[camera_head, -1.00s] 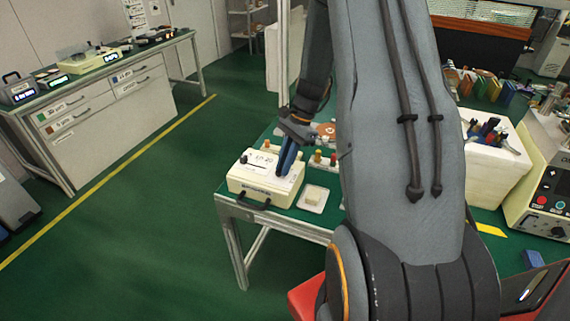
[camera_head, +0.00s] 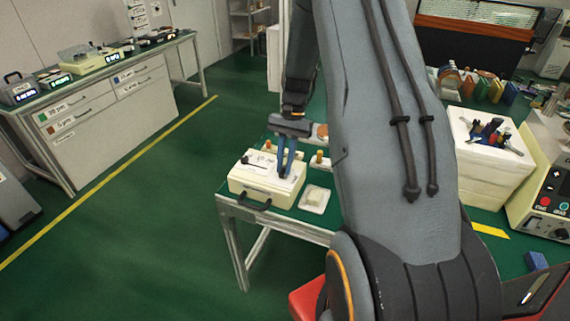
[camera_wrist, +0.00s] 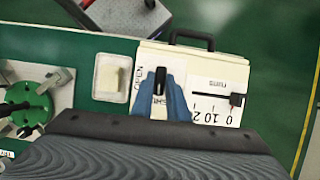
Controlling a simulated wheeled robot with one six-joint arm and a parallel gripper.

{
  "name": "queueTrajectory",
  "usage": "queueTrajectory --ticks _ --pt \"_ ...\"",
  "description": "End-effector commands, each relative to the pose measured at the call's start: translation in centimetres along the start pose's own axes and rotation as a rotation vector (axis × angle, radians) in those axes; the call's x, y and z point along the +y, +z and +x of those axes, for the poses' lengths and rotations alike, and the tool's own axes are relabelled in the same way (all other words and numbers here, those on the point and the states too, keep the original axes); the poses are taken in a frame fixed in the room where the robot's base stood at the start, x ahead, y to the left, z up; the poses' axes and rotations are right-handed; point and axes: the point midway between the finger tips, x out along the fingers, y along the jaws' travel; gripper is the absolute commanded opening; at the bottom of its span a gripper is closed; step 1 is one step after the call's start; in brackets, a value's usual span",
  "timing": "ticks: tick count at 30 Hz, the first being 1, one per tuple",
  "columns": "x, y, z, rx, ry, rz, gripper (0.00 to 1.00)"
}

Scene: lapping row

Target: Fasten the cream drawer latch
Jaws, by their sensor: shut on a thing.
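A cream drawer box (camera_head: 250,184) with a black front handle sits at the near-left corner of the green table. In the wrist view its white top (camera_wrist: 210,75) carries a black latch lever (camera_wrist: 160,80), a printed word OPEN to the lever's left and another label below it, partly hidden by my fingers. My gripper (camera_head: 284,173) points down onto the box top. In the wrist view its blue fingers (camera_wrist: 160,90) stand on both sides of the lever and are shut on it. The lever lies lengthwise, in line toward the handle.
A small black slider (camera_wrist: 237,100) on a numbered scale is right of the lever. A shallow white tray with a cream block (camera_head: 314,197) lies beside the box. A green round fixture (camera_wrist: 32,105) stands farther left in the wrist view. Green floor lies open beyond the table's edge.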

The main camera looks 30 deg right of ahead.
Motion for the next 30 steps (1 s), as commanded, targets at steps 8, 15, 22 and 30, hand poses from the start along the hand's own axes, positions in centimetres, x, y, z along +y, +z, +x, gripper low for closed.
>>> queueTrajectory --ticks 8,15,22,30 --pt "0.0 0.1 -0.1 0.0 0.002 -0.007 0.0" --pt "0.0 0.1 -0.1 0.0 0.002 -0.006 0.33" --pt "0.0 0.0 0.0 0.0 0.002 -0.005 0.33" --pt "-0.1 -0.1 -2.0 0.003 0.0 -0.005 0.33"
